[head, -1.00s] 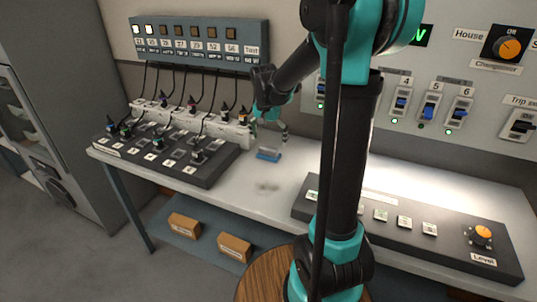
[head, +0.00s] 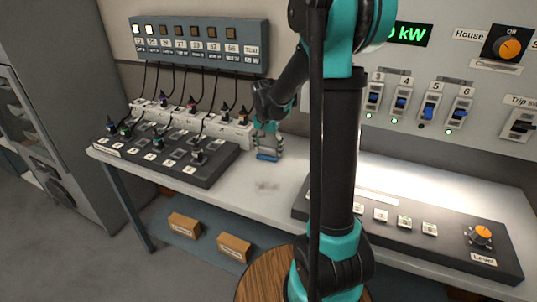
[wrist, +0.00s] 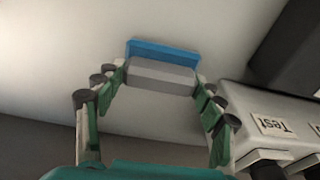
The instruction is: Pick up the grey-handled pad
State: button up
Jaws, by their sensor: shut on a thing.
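The pad has a grey block handle (wrist: 160,75) on a flat blue base (wrist: 163,52), seen in the wrist view. In the head view its blue base (head: 268,157) shows on or just above the pale desk, right of the patch panel. My gripper (head: 267,141) points down over the pad. In the wrist view my gripper (wrist: 160,83) has its two fingers on either side of the grey handle, shut on it. Whether the base touches the desk, I cannot tell.
A dark patch panel (head: 170,158) with cables stands left, by a white strip (head: 190,120) with plugs. A dark console (head: 400,235) with an orange knob lies right. A faint smudge (head: 266,187) marks the desk in front of the pad.

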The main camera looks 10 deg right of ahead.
aim_at(269, 147)
jog(key=c, duration=0.3)
jog(key=shift+r, duration=0.15)
notch_tip(269, 147, up, 20)
dwell(0.4)
